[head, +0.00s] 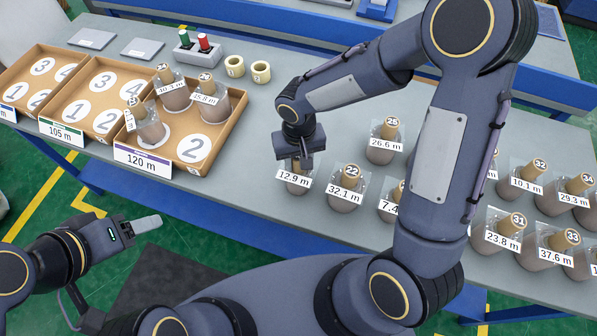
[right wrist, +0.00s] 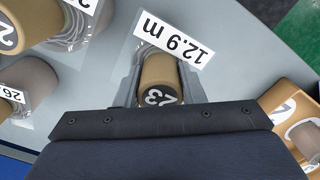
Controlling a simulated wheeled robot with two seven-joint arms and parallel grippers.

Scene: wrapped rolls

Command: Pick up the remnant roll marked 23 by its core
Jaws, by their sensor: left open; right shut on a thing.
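The remnant roll marked 23 (right wrist: 160,78) has a tan cardboard core, a clear wrap and a "12.9 m" tag. It also shows in the head view (head: 297,186), its upper part hidden by my right gripper. My right gripper (head: 299,160) points down over it and is shut on the core, one finger on each side in the right wrist view. The roll looks upright at the table's near edge; I cannot tell whether it touches the table. My left gripper (head: 150,224) is open and empty, off the table at lower left.
The 120 m tray (head: 185,173) holds several rolls, one tilted, with a bare circle 2. The 105 m tray (head: 80,118) looks empty. Roll 32.1 m (head: 343,201) and roll 26.6 m (head: 383,154) stand close right of roll 23. More rolls crowd the right. Table left of roll 23 is clear.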

